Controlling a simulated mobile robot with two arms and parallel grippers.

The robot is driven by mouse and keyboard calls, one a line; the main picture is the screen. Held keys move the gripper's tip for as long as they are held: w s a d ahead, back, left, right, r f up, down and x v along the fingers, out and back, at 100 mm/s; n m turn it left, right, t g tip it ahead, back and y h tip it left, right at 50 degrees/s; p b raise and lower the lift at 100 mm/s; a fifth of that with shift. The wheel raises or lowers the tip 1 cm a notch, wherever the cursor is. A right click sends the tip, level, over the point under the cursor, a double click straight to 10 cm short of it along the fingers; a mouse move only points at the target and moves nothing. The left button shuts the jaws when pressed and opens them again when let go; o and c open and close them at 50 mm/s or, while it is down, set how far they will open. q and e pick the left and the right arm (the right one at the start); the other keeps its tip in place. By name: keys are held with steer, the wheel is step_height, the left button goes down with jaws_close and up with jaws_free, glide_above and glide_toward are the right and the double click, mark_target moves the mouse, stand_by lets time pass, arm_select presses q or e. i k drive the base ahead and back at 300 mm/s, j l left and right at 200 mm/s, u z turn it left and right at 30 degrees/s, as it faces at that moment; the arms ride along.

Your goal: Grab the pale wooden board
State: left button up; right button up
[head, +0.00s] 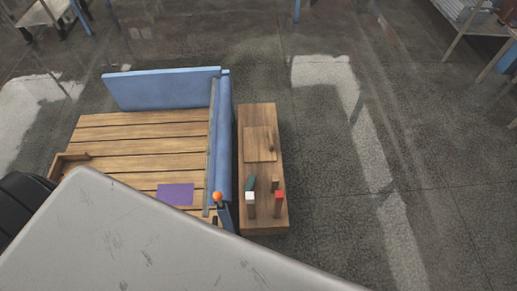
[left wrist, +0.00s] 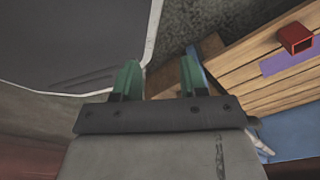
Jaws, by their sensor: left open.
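A flat, squarish wooden board (head: 260,144) lies on top of a narrow wooden bench (head: 263,222) in the head view. Its colour is close to the bench's wood. My left gripper (left wrist: 158,76) shows in the left wrist view with its two green-tipped fingers apart and nothing between them. I cannot make out the board in that view. Neither gripper can be made out in the head view.
Small blocks with white (head: 250,196) and red (head: 280,195) tops stand on the bench near the board.

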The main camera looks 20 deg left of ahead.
mark_target(260, 143)
steer(key=k+u, duration=0.25)
steer(key=u, duration=0.2)
steer(key=k+j+u, duration=0.15)
steer(key=u, duration=0.3)
steer(key=i+l+u, duration=0.1)
steer(key=u, duration=0.4)
steer(key=l+u, duration=0.6)
steer(key=u, duration=0.35)
steer(key=l+u, duration=0.25)
steer(key=u, duration=0.25)
steer(key=k+l, duration=0.1)
steer(key=l, duration=0.35)
steer(key=k+l, duration=0.1)
steer(key=l, duration=0.35)
steer(key=k+l, duration=0.15)
steer(key=l, duration=0.3)
steer(key=k+l, duration=0.1)
steer(key=l, duration=0.35)
steer(key=k+l, duration=0.1)
steer(key=l, duration=0.35)
steer(key=k+l, duration=0.1)
steer(key=l, duration=0.35)
steer(key=k+l, duration=0.15)
steer(key=l, duration=0.3)
